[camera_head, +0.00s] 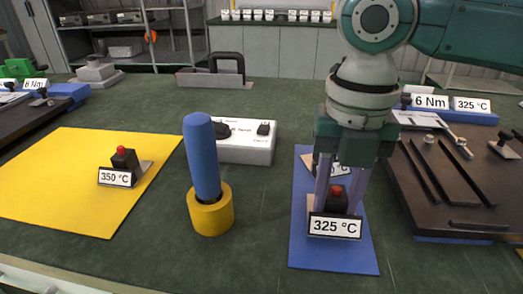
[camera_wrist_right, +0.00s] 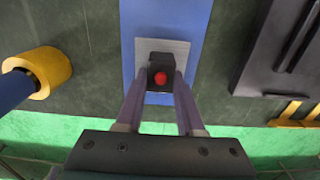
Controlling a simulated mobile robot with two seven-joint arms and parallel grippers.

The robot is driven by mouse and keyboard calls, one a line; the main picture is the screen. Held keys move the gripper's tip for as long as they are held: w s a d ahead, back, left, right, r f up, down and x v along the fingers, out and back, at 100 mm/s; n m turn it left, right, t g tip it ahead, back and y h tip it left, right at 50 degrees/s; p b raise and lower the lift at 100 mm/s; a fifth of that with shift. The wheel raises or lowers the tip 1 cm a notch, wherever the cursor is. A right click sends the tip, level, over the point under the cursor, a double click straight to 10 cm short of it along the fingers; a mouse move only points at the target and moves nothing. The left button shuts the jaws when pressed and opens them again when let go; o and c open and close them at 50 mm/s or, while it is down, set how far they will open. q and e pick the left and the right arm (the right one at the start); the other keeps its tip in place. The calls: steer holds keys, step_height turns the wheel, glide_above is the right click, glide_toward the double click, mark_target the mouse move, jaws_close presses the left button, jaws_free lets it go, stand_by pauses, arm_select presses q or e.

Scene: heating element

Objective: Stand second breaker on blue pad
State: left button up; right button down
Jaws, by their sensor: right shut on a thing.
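A dark breaker (camera_head: 337,200) with a red button and a 325 °C label (camera_head: 335,227) is on the near half of the blue pad (camera_head: 347,258). It looks upright on a grey plate. My right gripper (camera_head: 338,192) points down with its fingers on both sides of the breaker, shut on it. The right wrist view shows the breaker (camera_wrist_right: 160,73) and its plate (camera_wrist_right: 147,52) over the pad (camera_wrist_right: 132,16). Another white label (camera_head: 333,170) shows behind the fingers; what carries it is mostly hidden. Another breaker (camera_head: 124,160), labelled 350 °C, stands on the yellow pad (camera_head: 75,200). My left gripper is out of view.
A blue cylinder (camera_head: 202,160) stands in a yellow ring (camera_head: 211,212) left of the blue pad. A white box (camera_head: 247,143) with dark parts on top lies behind it. A dark tray (camera_head: 455,195) with rails borders the right.

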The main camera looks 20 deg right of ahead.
steer(key=shift+f, duration=0.5)
steer(key=shift+f, duration=0.15)
steer(key=c, duration=0.5)
jaws_free()
